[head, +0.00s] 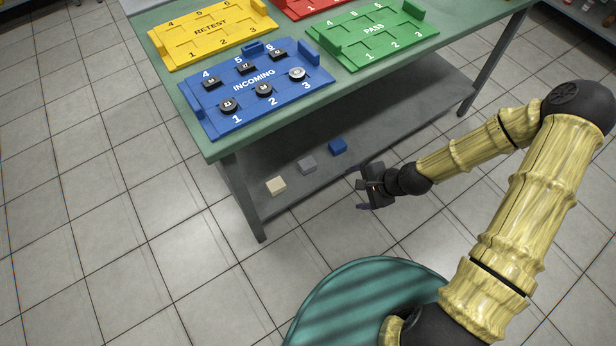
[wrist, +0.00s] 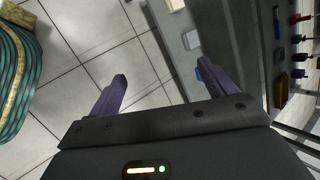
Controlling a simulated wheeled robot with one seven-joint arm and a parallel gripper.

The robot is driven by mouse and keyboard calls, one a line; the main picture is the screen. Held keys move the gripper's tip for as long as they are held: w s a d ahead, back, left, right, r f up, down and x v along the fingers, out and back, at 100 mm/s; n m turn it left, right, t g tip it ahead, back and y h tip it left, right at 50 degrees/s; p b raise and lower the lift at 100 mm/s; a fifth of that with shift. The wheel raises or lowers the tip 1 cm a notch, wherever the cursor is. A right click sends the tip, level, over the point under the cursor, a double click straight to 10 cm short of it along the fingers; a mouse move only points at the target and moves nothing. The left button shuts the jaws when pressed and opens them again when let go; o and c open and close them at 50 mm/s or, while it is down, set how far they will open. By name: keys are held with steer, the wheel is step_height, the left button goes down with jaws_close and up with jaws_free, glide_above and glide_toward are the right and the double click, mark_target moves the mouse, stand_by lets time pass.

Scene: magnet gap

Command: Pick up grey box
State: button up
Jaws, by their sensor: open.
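The grey box (head: 307,165) is a small block on the lower shelf of the green table, between a cream box (head: 276,185) and a blue box (head: 337,146). In the wrist view the grey box (wrist: 191,39) lies beyond my fingertips, near the right finger. My gripper (head: 357,187) is open and empty, in front of the shelf and to the right of the grey box. The wrist view shows the open gripper (wrist: 161,72) with floor between its fingers. The right finger partly covers the blue box (wrist: 206,72) there.
The lower shelf (head: 385,125) is bare to the right of the boxes. The tabletop above carries the blue INCOMING tray (head: 215,118) with several small parts, a yellow RETEST tray (head: 180,52) and a green PASS tray (head: 385,48). A table leg (head: 245,200) stands left of the boxes.

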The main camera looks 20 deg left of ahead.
steer(key=w+a+f+m+t+y+b, duration=0.1)
steer(key=w+a+f+m+t+b, duration=0.1)
steer(key=f+m+b, duration=0.3)
steer(key=w+a+f+m+t+y+b, duration=0.1)
steer(key=w+a+f+m+t+b, duration=0.1)
steer(key=f+m+b, duration=0.4)
steer(key=w+a+f+m+t+y+b, duration=0.1)
steer(key=w+a+f+m+t+b, duration=0.2)
steer(key=f+b, duration=0.5)
step_height(320, 180, down, 3)
steer(key=w+a+m, duration=0.1)
steer(key=a+m, duration=0.1)
steer(key=m, duration=0.1)
steer(key=shift+a+y, duration=0.3)
steer(key=shift+a, duration=0.05)
steer(key=shift+f, duration=0.15)
